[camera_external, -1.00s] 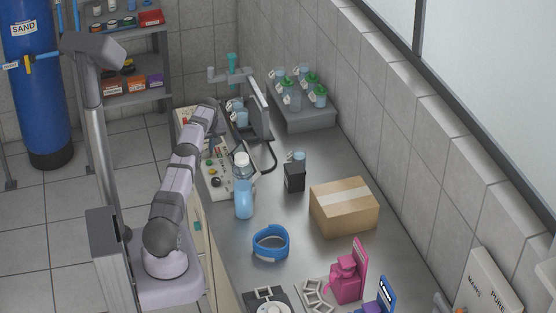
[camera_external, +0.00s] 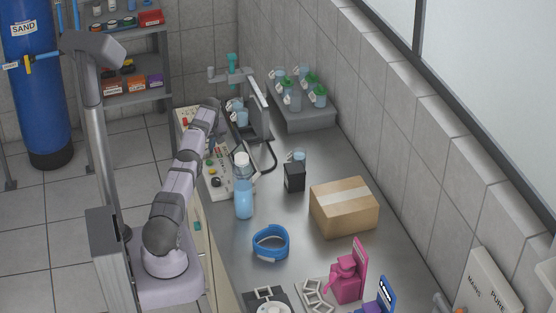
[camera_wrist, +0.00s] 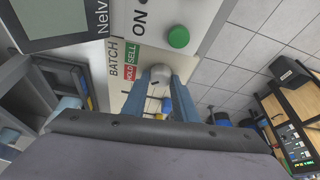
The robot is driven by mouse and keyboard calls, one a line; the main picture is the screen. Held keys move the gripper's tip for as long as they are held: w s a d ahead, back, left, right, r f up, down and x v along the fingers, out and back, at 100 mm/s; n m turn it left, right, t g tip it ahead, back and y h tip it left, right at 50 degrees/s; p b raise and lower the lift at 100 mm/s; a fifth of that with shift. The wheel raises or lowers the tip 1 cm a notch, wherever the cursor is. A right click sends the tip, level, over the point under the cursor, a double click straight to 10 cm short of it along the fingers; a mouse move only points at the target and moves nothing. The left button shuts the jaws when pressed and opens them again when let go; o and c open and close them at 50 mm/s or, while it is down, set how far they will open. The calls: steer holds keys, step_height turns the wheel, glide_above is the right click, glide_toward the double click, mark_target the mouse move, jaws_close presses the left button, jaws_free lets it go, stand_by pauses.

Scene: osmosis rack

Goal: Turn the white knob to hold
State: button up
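The white knob (camera_wrist: 160,73) shows in the wrist view on the pale control panel (camera_wrist: 185,12), beside the red HOLD and green SELL labels (camera_wrist: 131,66) and the BATCH label. My gripper (camera_wrist: 161,82) reaches to the knob, one bluish finger on each side of it. The fingers are parted, but whether they press on the knob or leave a small gap is not clear. The knob's pointer mark is too small to read. In the external view my arm hides the knob and most of my gripper (camera_external: 210,108).
A green button (camera_wrist: 178,36) sits close right of the knob. On the bench (camera_external: 235,270) stand a blue bottle (camera_external: 244,198), a black box (camera_external: 294,177) and a cardboard box (camera_external: 344,207).

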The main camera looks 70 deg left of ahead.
steer(key=o, duration=0.4)
steer(key=shift+o, duration=0.2)
steer(key=shift+r+b, duration=0.2)
steer(key=shift+b, duration=0.35)
steer(key=shift+d+r+b, duration=0.15)
steer(key=shift+b, duration=0.2)
steer(key=shift+d+r+b, duration=0.35)
steer(key=shift+r+b, duration=0.3)
steer(key=shift+b, duration=0.4)
steer(key=shift+b+v, duration=0.65)
steer(key=shift+v, duration=1.9)
steer(key=shift+w, duration=0.1)
